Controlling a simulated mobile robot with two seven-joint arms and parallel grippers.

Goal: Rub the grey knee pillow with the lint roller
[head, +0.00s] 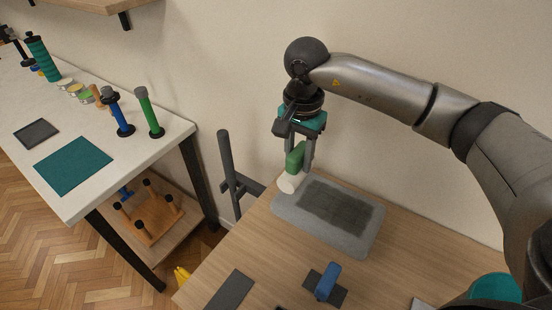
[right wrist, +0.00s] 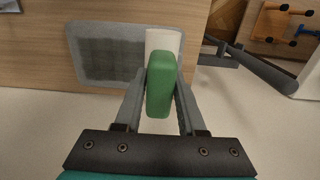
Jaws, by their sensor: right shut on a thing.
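The grey knee pillow (head: 363,234) lies flat on the wooden table, with a darker rectangular patch on its top. It also shows in the right wrist view (right wrist: 100,82). My right gripper (head: 300,165) is shut on the green handle of the lint roller (head: 289,182). The roller's white head points down at the pillow's far left corner; in the right wrist view the white head (right wrist: 163,40) overlaps the pillow's edge. I cannot tell whether it touches the pillow. My left gripper is not in view.
The wooden table (head: 265,250) also holds a blue-handled tool (head: 327,281) and a dark flat pad (head: 230,290) near the front. A dark post (head: 226,160) stands left of the table. A white bench (head: 165,120) with several items is further left.

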